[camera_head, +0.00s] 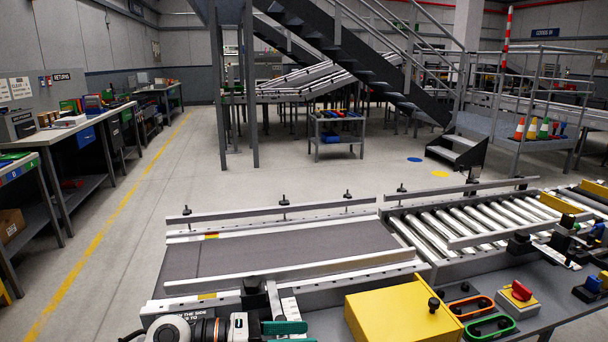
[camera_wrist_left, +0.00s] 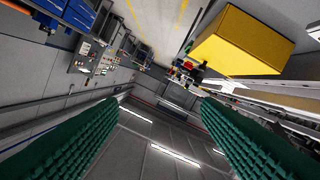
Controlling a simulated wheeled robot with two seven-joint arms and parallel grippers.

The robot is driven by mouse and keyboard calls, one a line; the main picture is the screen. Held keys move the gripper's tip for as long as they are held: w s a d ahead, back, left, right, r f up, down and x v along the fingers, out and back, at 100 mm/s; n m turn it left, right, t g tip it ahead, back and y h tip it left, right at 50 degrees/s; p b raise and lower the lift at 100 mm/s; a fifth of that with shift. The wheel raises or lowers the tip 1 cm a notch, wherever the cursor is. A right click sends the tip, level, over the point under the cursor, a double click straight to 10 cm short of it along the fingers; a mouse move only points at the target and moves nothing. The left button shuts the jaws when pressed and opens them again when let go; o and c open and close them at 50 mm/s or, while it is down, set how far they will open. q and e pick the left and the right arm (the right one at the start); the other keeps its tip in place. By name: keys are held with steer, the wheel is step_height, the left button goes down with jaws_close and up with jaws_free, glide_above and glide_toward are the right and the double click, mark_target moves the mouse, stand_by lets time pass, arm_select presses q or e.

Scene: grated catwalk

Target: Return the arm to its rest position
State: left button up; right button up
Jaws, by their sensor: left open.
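My left gripper (camera_head: 290,334) shows at the bottom of the head view, its green fingers low beside the near edge of the conveyor. In the left wrist view its two ridged green fingers (camera_wrist_left: 160,105) stand wide apart with nothing between them. The white, black and orange parts next to it in the head view are my left arm. The wrist view looks out over the hall, with ceiling lights between the fingers. My right gripper is not in view.
A dark belt conveyor (camera_head: 290,250) lies ahead, joined to a roller conveyor (camera_head: 455,222) on the right. A yellow box (camera_head: 400,312) stands close to the right of my left gripper; a yellow block also shows in the wrist view (camera_wrist_left: 240,42).

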arm_select(q)
step_height(320, 180, up, 5)
steer(key=n+t+h, duration=0.2)
steer(key=n+t, duration=0.6)
steer(key=n, duration=0.2)
steer(key=w+a+f+n+t+y, duration=0.25)
steer(key=a+n+t+y, duration=0.5)
steer(key=n, duration=0.75)
steer(key=s+a+f+n+g+y, duration=0.45)
steer(key=a+f+n+y, duration=0.45)
steer(key=f+n+y, duration=0.3)
steer(key=s+a+f+n+g+h, duration=0.1)
steer(key=s+f+n+g, duration=0.5)
steer(key=s, duration=0.5)
steer(key=s+a+f+n+g, duration=0.15)
steer(key=s+f+g, duration=0.25)
steer(key=s+f, duration=0.45)
step_height(320, 180, down, 20)
steer(key=s+r+g+p, duration=0.1)
steer(key=s+g+p, duration=0.1)
steer(key=p, duration=0.2)
steer(key=s+a+f+p, duration=0.2)
steer(key=s+f+p, duration=0.1)
steer(key=s+f, duration=1.1)
steer(key=s, duration=0.3)
steer(key=shift+a+f+g+p, duration=0.2)
steer(key=shift+a+g+p, duration=0.15)
steer(key=shift+g, duration=0.05)
